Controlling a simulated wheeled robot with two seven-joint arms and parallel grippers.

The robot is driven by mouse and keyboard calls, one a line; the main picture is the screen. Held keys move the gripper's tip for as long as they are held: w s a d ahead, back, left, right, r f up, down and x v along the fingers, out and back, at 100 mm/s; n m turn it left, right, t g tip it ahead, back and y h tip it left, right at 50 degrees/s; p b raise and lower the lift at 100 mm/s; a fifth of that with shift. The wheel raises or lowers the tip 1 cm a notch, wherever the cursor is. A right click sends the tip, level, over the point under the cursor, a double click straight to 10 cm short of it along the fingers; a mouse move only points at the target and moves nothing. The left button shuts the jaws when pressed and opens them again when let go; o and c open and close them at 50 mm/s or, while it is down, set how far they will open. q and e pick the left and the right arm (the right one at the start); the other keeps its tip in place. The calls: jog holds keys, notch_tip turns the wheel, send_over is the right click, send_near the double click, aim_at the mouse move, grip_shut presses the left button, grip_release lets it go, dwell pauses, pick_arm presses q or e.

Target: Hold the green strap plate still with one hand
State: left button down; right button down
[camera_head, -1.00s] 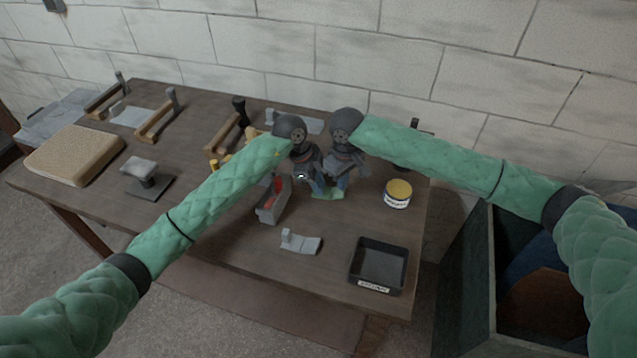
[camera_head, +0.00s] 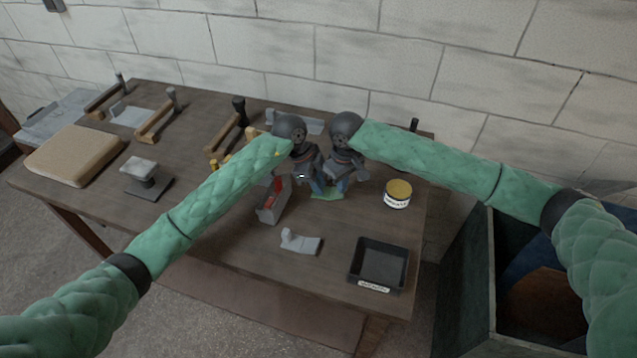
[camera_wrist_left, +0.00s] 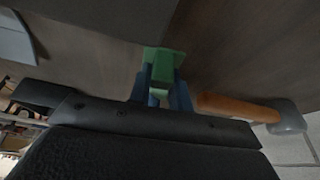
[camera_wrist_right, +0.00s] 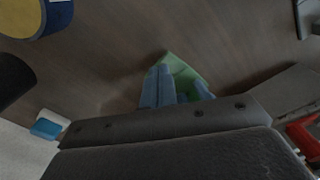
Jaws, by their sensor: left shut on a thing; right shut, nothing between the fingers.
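The green strap plate (camera_head: 326,194) lies on the table below my two grippers in the head view, mostly hidden by them. My left gripper (camera_head: 318,190) points down at it. In the left wrist view the left fingers (camera_wrist_left: 162,92) are shut on a raised green block of the strap plate (camera_wrist_left: 163,66). My right gripper (camera_head: 338,186) is close beside the left one. In the right wrist view its blue fingers (camera_wrist_right: 165,88) are shut with nothing between them, over or against the green plate (camera_wrist_right: 186,72); I cannot tell whether they touch it.
A grey bin with red contents (camera_head: 272,203) stands left of the grippers. A grey bracket (camera_head: 300,242), a black tray (camera_head: 378,266) and a yellow-topped tin (camera_head: 397,194) are nearer the front and right. Wooden-handled tools and a tan pad (camera_head: 75,155) occupy the left.

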pick_arm(q)
jog(key=shift+s, duration=0.1)
pick_arm(e)
jog(key=shift+s+f, duration=0.2)
jog(key=shift+f, duration=1)
jog(key=shift+w+a+r, duration=0.1)
jog(key=shift+r, duration=0.65)
pick_arm(q)
jog(key=shift+f, duration=0.1)
pick_arm(e)
jog(key=shift+r, duration=3.4)
pick_arm(q)
jog(key=c, duration=1.3)
grip_release()
jog(key=shift+o, duration=0.5)
pick_arm(e)
jog(key=shift+w, duration=0.1)
pick_arm(q)
jog(key=v, duration=1.2)
jog(key=shift+a, duration=0.15)
